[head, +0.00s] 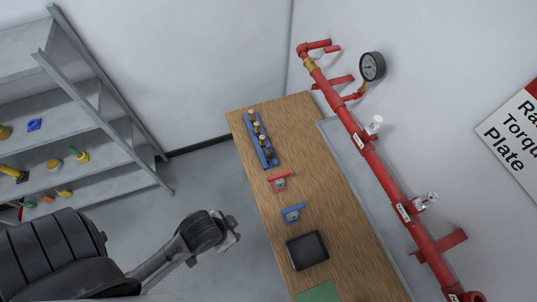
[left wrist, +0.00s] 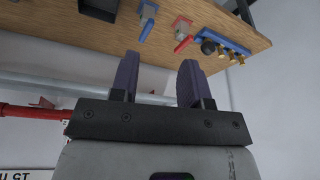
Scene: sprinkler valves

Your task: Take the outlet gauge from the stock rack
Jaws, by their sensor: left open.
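A blue rack (head: 254,137) on the wooden table holds a row of several small dark and brass parts. In the left wrist view the rack (left wrist: 234,44) is at upper right, with brass fittings and a round black part (left wrist: 208,47) at its near end. Which part is the outlet gauge, I cannot tell. My left gripper (head: 234,232) is off the table's left edge, well apart from the rack. In the left wrist view its jaws (left wrist: 158,80) are apart with nothing between them. My right gripper is not in view.
A red pipe (head: 375,165) with a mounted dial gauge (head: 372,66) runs along the right. Grey shelving (head: 95,115) stands left; floor between is clear.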

